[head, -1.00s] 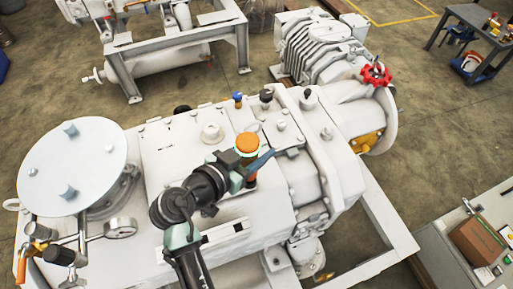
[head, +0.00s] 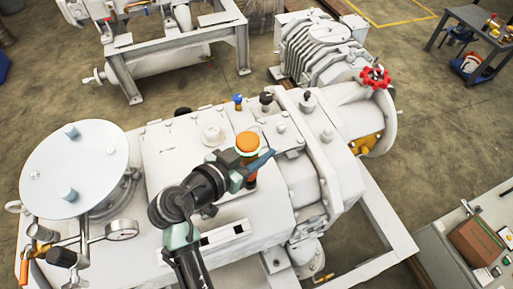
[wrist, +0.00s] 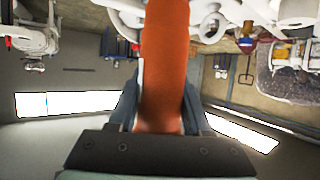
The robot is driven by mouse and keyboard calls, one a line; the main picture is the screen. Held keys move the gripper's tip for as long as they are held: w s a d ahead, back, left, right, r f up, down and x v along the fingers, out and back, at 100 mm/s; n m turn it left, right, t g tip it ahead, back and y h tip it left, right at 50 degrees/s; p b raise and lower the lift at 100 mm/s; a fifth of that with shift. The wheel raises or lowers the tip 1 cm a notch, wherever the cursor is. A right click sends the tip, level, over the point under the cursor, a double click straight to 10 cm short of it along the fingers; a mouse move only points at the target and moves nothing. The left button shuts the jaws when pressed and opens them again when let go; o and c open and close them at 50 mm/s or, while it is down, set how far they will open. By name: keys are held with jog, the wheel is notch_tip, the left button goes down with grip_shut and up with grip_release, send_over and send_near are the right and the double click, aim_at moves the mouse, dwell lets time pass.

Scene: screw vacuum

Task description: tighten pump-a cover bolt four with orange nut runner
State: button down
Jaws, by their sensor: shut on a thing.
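The orange nut runner (head: 247,142) stands roughly upright in the head view, over the cover on top of the white pump (head: 205,205). My gripper (head: 250,173) is shut around its body. In the wrist view the orange nut runner (wrist: 164,60) rises between the fingers of my gripper (wrist: 160,112). Its lower end is hidden behind my gripper in the head view, so I cannot tell whether it touches a bolt. Several small bolts show on the cover, one of them a cover bolt (head: 282,128) right of the tool; I cannot tell which is bolt four.
Small blue (head: 238,99) and black (head: 266,98) fittings rise behind the tool. A red handwheel (head: 375,77) is at the right. A bench with a brown box (head: 475,243) is lower right.

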aim_at(257, 140)
jog(key=shift+r+p, duration=1)
jog(key=shift+r, duration=0.9)
